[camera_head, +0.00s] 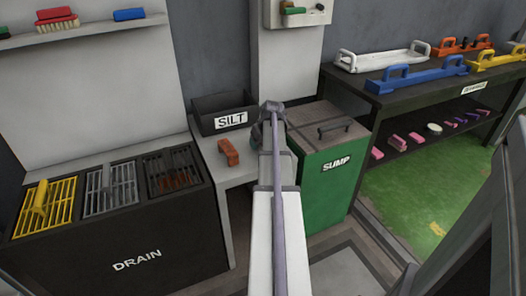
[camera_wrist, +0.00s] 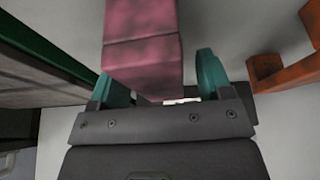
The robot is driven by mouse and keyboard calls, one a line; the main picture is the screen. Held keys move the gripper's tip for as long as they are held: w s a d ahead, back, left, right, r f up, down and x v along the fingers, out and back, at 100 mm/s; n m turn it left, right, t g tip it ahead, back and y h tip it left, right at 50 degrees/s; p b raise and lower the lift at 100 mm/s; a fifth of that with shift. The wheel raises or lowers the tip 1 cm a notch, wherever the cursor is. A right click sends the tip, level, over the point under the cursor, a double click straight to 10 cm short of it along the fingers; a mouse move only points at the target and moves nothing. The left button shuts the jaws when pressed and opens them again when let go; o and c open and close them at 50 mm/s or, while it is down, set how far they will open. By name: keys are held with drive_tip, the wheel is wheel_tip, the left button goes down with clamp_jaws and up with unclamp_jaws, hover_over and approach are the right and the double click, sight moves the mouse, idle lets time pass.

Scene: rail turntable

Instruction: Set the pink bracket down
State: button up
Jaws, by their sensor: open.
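The pink bracket (camera_wrist: 143,45) shows in the wrist view as a blocky pink piece between my fingers, over a pale grey surface. My gripper (camera_wrist: 163,80) has its two teal fingers apart. The left finger is close beside the bracket and a gap shows at the right finger. Whether the bracket rests on the surface is hard to tell.
An orange bracket (camera_head: 229,152) lies on the bench left of my arm; it also shows in the wrist view (camera_wrist: 283,72). The black SILT bin (camera_head: 222,103) stands behind it. The green SUMP cabinet (camera_head: 325,190) is close on the right. The DRAIN unit (camera_head: 120,240) is at left.

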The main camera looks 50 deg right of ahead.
drive_tip(key=shift+w+d+f, duration=0.1)
drive_tip(key=shift+w+f, duration=0.05)
drive_tip(key=shift+f, duration=0.55)
drive_tip(key=shift+r, duration=0.2)
drive_tip(key=c, duration=1.3)
wheel_tip(320, 180, up, 10)
drive_tip(key=p, duration=1)
drive_tip(key=shift+r, duration=0.1)
